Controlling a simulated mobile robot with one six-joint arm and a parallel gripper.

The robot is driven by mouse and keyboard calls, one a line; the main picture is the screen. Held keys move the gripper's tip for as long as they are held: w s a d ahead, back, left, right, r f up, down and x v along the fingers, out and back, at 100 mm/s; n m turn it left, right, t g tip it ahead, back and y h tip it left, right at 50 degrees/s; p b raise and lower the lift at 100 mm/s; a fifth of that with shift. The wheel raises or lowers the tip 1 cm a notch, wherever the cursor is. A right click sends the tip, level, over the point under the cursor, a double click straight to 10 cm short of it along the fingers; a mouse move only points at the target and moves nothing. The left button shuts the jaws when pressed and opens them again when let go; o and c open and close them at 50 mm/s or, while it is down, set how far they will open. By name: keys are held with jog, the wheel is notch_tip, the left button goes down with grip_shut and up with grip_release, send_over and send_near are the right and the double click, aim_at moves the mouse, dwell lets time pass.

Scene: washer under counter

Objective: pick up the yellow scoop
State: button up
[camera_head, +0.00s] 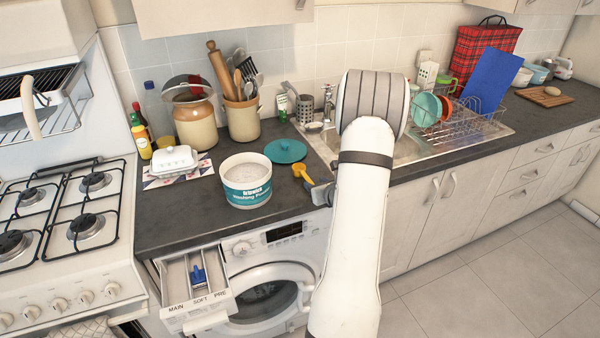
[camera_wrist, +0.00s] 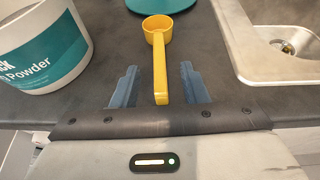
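The yellow scoop (camera_head: 301,172) lies on the dark counter, right of the washing powder tub (camera_head: 246,180). In the wrist view the yellow scoop (camera_wrist: 160,50) has its cup at the far end and its handle pointing toward me. My gripper (camera_wrist: 158,84) is open, with one blue-grey finger on each side of the handle and a gap on both sides. In the head view my gripper (camera_head: 320,192) is at the counter's front edge, partly hidden by my arm.
A teal lid (camera_head: 286,151) lies behind the scoop. The sink (camera_head: 405,150) is to the right. The open detergent drawer (camera_head: 194,291) juts out below the counter at left. A white butter dish (camera_head: 174,159) stands left of the tub.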

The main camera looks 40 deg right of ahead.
aim_at(310, 181)
jog(key=p+x, duration=0.2)
jog(key=x, duration=0.4)
jog(key=shift+w+a+f, duration=0.1)
jog(key=shift+w+f, duration=0.05)
jog(key=shift+f, duration=0.1)
grip_shut()
